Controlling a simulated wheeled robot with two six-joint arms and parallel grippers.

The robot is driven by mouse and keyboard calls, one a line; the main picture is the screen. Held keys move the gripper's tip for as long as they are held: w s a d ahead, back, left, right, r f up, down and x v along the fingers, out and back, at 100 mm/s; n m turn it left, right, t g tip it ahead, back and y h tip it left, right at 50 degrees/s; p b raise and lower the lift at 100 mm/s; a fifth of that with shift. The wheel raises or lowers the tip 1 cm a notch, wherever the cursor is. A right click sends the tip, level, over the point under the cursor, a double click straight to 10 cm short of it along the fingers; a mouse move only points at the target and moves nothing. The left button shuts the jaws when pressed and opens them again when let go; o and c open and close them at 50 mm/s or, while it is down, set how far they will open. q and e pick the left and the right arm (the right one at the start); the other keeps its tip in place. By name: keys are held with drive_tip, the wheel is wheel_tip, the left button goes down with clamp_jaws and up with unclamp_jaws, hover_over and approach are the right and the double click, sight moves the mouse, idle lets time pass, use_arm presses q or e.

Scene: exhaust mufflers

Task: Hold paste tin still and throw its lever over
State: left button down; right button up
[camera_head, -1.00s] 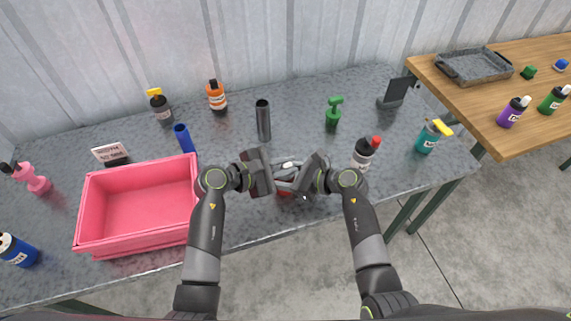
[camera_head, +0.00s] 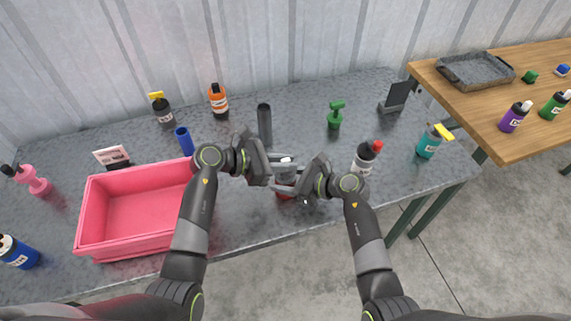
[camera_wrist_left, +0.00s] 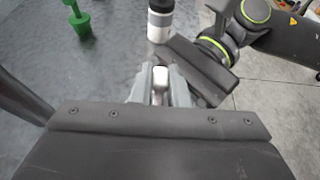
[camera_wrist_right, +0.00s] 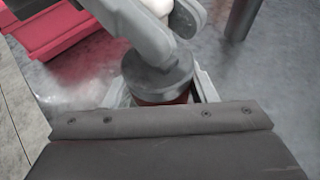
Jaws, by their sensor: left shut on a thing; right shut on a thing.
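The paste tin (camera_head: 284,193) has a dark red body and stands near the table's front edge, mostly covered by my grippers. In the right wrist view its grey top and red side (camera_wrist_right: 160,80) sit between my right fingers. My right gripper (camera_head: 283,188) is shut around the tin. My left gripper (camera_head: 289,163) is just above the tin, shut on a pale lever (camera_wrist_left: 160,80) seen between its fingertips in the left wrist view. How far over the lever is cannot be told.
A pink bin (camera_head: 140,212) is left of my left arm. A red-capped bottle (camera_head: 365,158) stands close by my right gripper. A dark cylinder (camera_head: 265,125) and a green pump bottle (camera_head: 335,115) stand behind. The front strip between bin and tin is clear.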

use_arm(q)
drive_tip(key=n+g, duration=0.1)
drive_tip(key=w+n+g+h, duration=0.1)
drive_tip(key=n, duration=0.2)
drive_tip(key=shift+w+a+f+g, duration=0.3)
drive_tip(key=shift+w+g, duration=0.1)
idle(0.4)
drive_tip(key=shift+n, duration=0.3)
drive_tip(key=c, duration=1.7)
unclamp_jaws()
drive_tip(key=shift+a, duration=0.15)
drive_tip(key=v, duration=1.2)
drive_tip(key=shift+f, duration=0.2)
